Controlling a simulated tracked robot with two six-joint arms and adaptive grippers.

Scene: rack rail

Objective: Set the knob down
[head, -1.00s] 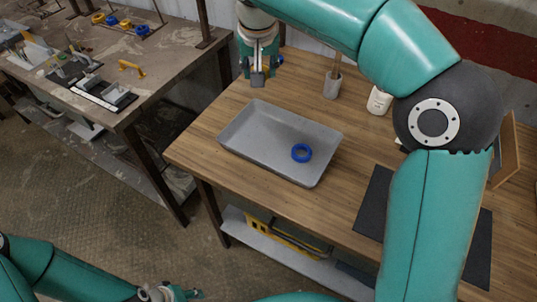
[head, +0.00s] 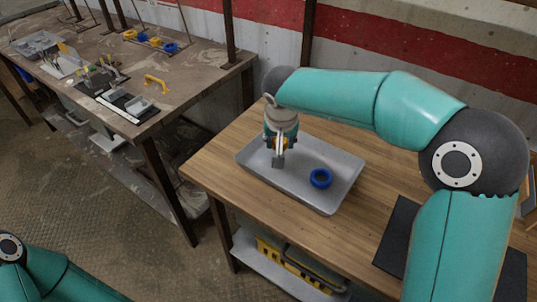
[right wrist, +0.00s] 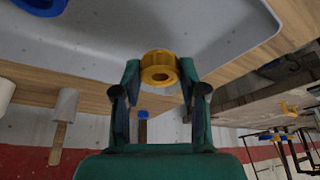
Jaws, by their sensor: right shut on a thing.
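My right gripper (head: 279,160) points down over the left part of the grey tray (head: 345,195) on the wooden table. In the right wrist view, my right gripper (right wrist: 158,85) is shut on a yellow ring-shaped knob (right wrist: 159,55), held between its two fingers. In the head view the gripper mostly hides the knob. I cannot tell whether the knob touches the tray floor. A blue ring-shaped knob (head: 320,187) lies in the tray to the right of the gripper; part of it also shows in the right wrist view (right wrist: 40,6). My left gripper is out of view.
A dark mat (head: 397,235) lies on the wooden table (head: 215,180) right of the tray. A second workbench (head: 190,75) at the left carries a yellow handle (head: 156,83), blue and yellow rings and small trays. The tray's right part is free beyond the blue knob.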

